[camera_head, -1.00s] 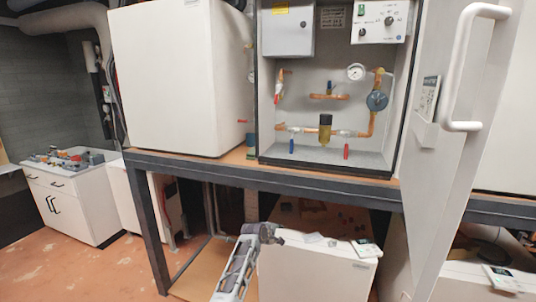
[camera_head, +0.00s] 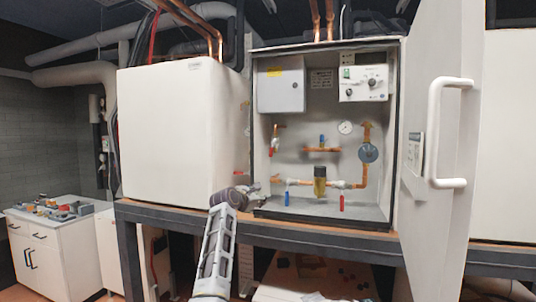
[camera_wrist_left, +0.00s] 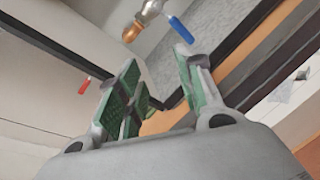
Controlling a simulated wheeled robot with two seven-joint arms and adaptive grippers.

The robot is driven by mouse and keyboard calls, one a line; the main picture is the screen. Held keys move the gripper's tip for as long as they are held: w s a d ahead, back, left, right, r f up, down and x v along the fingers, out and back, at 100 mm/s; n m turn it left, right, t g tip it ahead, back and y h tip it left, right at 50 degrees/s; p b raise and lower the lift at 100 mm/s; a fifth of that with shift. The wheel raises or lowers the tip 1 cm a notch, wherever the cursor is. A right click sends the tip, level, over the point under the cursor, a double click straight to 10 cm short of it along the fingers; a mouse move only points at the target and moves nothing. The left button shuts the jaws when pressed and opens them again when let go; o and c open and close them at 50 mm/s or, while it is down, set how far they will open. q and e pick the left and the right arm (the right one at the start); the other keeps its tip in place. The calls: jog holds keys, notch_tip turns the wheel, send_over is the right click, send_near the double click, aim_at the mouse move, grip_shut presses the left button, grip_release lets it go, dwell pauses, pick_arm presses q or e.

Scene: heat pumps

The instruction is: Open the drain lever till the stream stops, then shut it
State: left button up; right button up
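The open grey cabinet (camera_head: 330,208) holds copper pipes with small levers. A blue lever (camera_head: 287,198) hangs at the lower left and a red lever (camera_head: 341,202) at the lower right. Another red lever (camera_head: 273,147) is at the upper left, and a blue one (camera_head: 322,140) is in the middle. I cannot tell which is the drain lever, and no stream is discernible. My left gripper (camera_head: 256,191) is at the cabinet's lower left front edge. The left wrist view shows its green-padded fingers (camera_wrist_left: 160,78) apart and empty, below a blue lever (camera_wrist_left: 181,30). My right gripper is out of view.
The cabinet door (camera_head: 440,130) stands open at the right. A white unit (camera_head: 172,130) stands left of the cabinet on the dark-framed bench (camera_head: 300,236). A red lever at the left in the wrist view (camera_wrist_left: 84,86) is apart from the fingers.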

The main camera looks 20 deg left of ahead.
pick_arm(q)
notch_tip(320, 180, up, 17)
jog(key=s+a+n+t+h, duration=0.1)
jog(key=s+n+t, duration=0.1)
jog(key=n, duration=0.2)
jog(key=shift+s, duration=0.1)
